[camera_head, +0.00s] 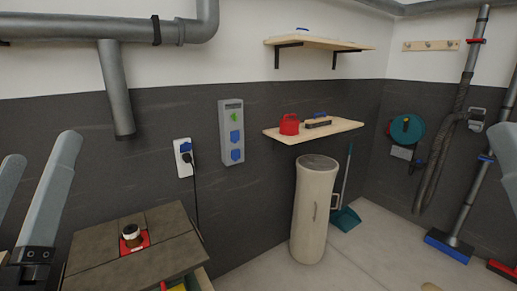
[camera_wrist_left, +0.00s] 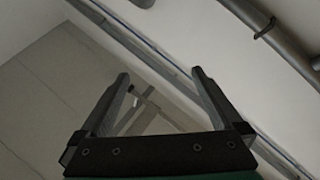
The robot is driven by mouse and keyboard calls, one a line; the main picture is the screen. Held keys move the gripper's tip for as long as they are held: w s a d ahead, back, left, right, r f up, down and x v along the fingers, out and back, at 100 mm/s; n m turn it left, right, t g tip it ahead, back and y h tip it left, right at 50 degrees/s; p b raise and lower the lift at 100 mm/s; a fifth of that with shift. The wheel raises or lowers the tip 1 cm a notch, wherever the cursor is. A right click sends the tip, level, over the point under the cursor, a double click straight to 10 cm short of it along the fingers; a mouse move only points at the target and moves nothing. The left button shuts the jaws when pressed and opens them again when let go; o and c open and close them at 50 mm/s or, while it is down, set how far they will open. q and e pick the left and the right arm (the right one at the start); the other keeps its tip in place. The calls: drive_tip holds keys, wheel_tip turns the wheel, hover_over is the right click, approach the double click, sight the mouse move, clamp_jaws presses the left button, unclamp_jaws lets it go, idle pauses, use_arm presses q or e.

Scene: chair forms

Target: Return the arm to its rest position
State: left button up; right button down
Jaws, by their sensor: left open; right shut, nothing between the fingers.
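My left gripper (camera_head: 41,146) is at the left edge of the head view, with its two grey fingers pointing up and spread apart. In the left wrist view my left gripper (camera_wrist_left: 160,75) is open, with nothing between its fingers. My right gripper (camera_head: 503,130) shows only as a pale grey fingertip part at the right edge of the head view. It is shut and empty, and the rest of it is cut off. Neither gripper touches anything that I can see.
A work table (camera_head: 160,262) with a dark jar on a red base (camera_head: 133,238) stands beside my left gripper. A tall beige bin (camera_head: 313,215), a lower shelf (camera_head: 345,131) and a blue floor brush (camera_head: 448,246) are farther off. Pipes (camera_head: 118,90) run along the wall. The middle floor is clear.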

use_arm(q)
drive_tip(key=s+d+r+m+t+h+p, duration=0.2)
drive_tip(key=s+d+r+m+h, duration=0.25)
drive_tip(key=r+m+h, duration=0.2)
wheel_tip(320, 180, up, 35)
drive_tip(key=p, duration=3.6)
drive_tip(key=shift+a+f+m, duration=0.2)
drive_tip(key=shift+a+m, duration=0.15)
drive_tip(key=shift+a, duration=0.1)
